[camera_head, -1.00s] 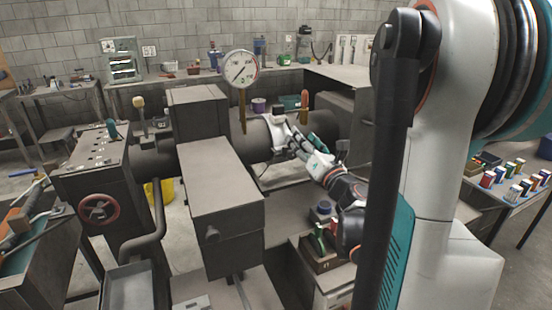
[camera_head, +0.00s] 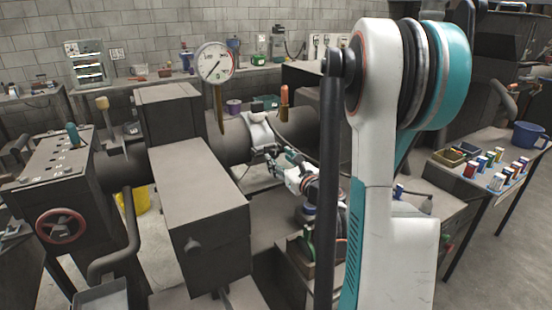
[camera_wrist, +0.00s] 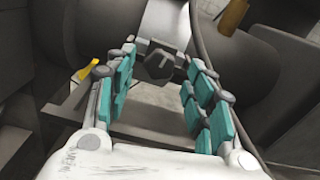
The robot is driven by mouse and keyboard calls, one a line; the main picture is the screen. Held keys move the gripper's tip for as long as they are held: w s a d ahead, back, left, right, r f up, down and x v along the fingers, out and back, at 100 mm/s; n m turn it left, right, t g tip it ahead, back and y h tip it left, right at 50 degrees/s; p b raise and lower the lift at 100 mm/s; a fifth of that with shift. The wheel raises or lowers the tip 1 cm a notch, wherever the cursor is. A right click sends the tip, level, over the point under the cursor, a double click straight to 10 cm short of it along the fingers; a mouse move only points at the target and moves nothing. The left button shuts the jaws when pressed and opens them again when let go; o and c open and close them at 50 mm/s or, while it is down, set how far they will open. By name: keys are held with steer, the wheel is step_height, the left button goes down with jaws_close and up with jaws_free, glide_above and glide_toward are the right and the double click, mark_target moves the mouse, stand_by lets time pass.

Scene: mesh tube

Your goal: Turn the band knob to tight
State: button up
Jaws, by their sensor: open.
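The band (camera_head: 261,131) is a pale metal collar around the dark horizontal tube (camera_head: 232,141), right of the gauge. Its dark, faceted knob (camera_wrist: 160,63) shows in the wrist view. My gripper (camera_wrist: 160,60) is open, with teal-padded fingers to the left and right of the knob. A gap shows on each side, and I cannot tell how deep the knob sits between the fingertips.
A round dial gauge (camera_head: 215,63) stands before the tube. A large grey box housing (camera_head: 197,185) lies left of my gripper. A red handwheel (camera_head: 60,225) is at lower left. In the wrist view a cable (camera_wrist: 200,40) runs close to the right finger.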

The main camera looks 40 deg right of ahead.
mark_target(275, 155)
steer(key=shift+x, duration=1.65)
steer(key=c, duration=1.1)
steer(key=shift+o, duration=0.2)
steer(key=shift+m+b, duration=0.3)
